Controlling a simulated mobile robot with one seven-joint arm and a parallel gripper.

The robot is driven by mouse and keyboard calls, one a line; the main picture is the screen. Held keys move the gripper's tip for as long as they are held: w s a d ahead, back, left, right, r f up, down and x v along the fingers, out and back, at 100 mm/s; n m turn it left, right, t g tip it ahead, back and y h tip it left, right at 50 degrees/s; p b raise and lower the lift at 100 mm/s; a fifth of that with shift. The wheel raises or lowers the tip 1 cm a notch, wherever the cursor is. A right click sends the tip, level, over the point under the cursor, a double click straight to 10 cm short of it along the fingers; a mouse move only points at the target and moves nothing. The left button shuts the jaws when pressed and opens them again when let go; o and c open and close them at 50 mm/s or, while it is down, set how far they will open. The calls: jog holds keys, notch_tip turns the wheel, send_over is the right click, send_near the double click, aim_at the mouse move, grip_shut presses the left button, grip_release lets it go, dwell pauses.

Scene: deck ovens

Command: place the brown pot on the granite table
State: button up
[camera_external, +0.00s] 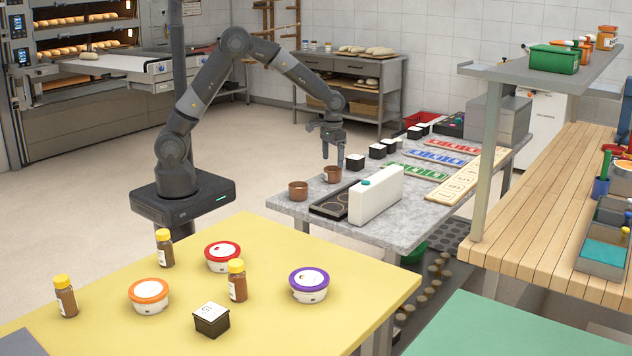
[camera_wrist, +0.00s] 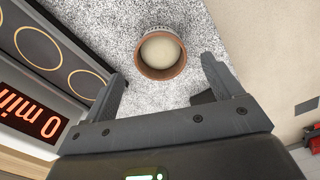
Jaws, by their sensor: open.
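Two small brown pots stand upright on the speckled grey granite table (camera_external: 395,225) near its left end: one pot (camera_external: 298,191) by the corner, the other pot (camera_external: 332,174) further back. My gripper (camera_external: 333,158) is open, pointing down just above the back pot. In the wrist view, one brown pot (camera_wrist: 160,54), round with a pale inside, stands on the granite (camera_wrist: 165,98) beyond and roughly between the spread fingertips of my gripper (camera_wrist: 163,72). Nothing is held between the fingers. The other pot does not show in the wrist view.
A black panel with rings (camera_external: 327,207) and a white timer box (camera_external: 377,195) stand close in front of the pots. Black boxes (camera_external: 377,151) and coloured number boards (camera_external: 412,171) lie further back. A yellow table (camera_external: 205,310) with jars is in the foreground.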

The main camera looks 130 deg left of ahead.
aim_at(332, 169)
notch_tip(332, 169, up, 7)
jog(key=shift+f, duration=0.2)
jog(key=d+r+m+t, duration=0.15)
jog(key=d+r, duration=0.25)
jog(key=d, duration=0.4)
jog(key=d+r+m+y, duration=0.1)
jog(key=d+r+m, duration=0.25)
jog(key=d, duration=0.35)
jog(key=d+r+m+t, duration=0.1)
jog(key=d+r, duration=0.4)
jog(key=d, duration=0.3)
jog(key=s+d+m+t, duration=0.1)
jog(key=s+d+m, duration=0.2)
jog(key=s+d, duration=0.4)
jog(key=s+d+m+t+h, duration=0.1)
jog(key=s+d+m, duration=0.3)
jog(key=d, duration=0.9)
jog(key=s+r+t, duration=0.1)
jog(key=s, duration=0.2)
jog(key=shift+s+m, duration=0.25)
jog(key=shift+m, duration=0.05)
